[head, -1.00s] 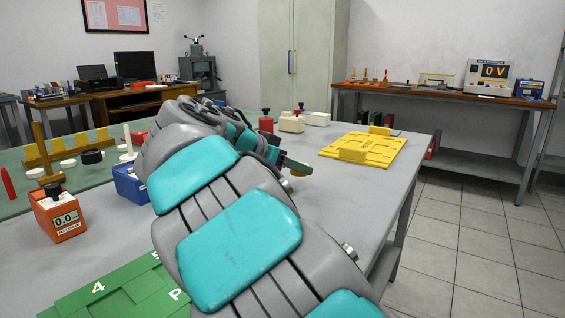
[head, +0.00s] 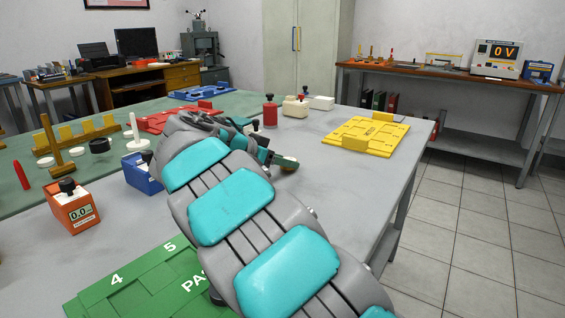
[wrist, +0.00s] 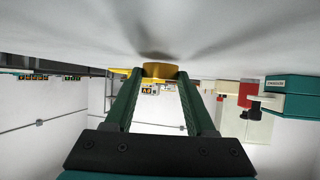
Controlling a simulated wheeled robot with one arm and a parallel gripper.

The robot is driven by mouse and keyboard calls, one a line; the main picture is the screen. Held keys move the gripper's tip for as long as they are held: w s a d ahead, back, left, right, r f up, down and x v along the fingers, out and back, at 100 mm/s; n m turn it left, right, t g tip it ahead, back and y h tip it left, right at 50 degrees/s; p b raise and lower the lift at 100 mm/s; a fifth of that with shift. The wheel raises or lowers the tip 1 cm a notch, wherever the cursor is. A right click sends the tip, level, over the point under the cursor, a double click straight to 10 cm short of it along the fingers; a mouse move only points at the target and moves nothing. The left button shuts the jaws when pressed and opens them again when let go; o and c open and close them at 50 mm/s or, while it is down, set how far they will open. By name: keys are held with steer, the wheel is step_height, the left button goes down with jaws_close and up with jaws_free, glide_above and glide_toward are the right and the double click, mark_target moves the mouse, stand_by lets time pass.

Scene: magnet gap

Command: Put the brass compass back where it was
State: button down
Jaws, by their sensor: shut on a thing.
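The brass compass (wrist: 160,70) is a small round brass-coloured piece between the fingertips of my gripper (wrist: 158,76) in the wrist view. My gripper is shut on it. The compass is close to the grey tabletop (wrist: 230,35), with a dark shadow beside it; I cannot tell whether it touches. In the head view my gripper (head: 287,163) is over the grey table, left of the yellow board (head: 366,135). My arm hides part of the table there.
A red container (head: 270,111), a cream block (head: 296,107) and a white block (head: 321,103) stand behind my gripper. An orange meter (head: 72,207), a blue box (head: 143,174) and a green board (head: 135,285) are left of my arm. Bare table lies right of my gripper.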

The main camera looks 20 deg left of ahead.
steer(key=shift+f, duration=0.25)
steer(key=shift+f, duration=0.2)
steer(key=shift+c, duration=1.2)
jaws_free()
steer(key=shift+s+r, duration=0.1)
steer(key=shift+r, duration=0.2)
steer(key=b+v, duration=0.1)
steer(key=v, duration=0.9)
steer(key=shift+s+a+r, duration=0.1)
steer(key=shift+s+a, duration=0.05)
steer(key=shift+a, duration=0.15)
steer(key=shift+s+a+r, duration=0.2)
steer(key=shift+s, duration=0.3)
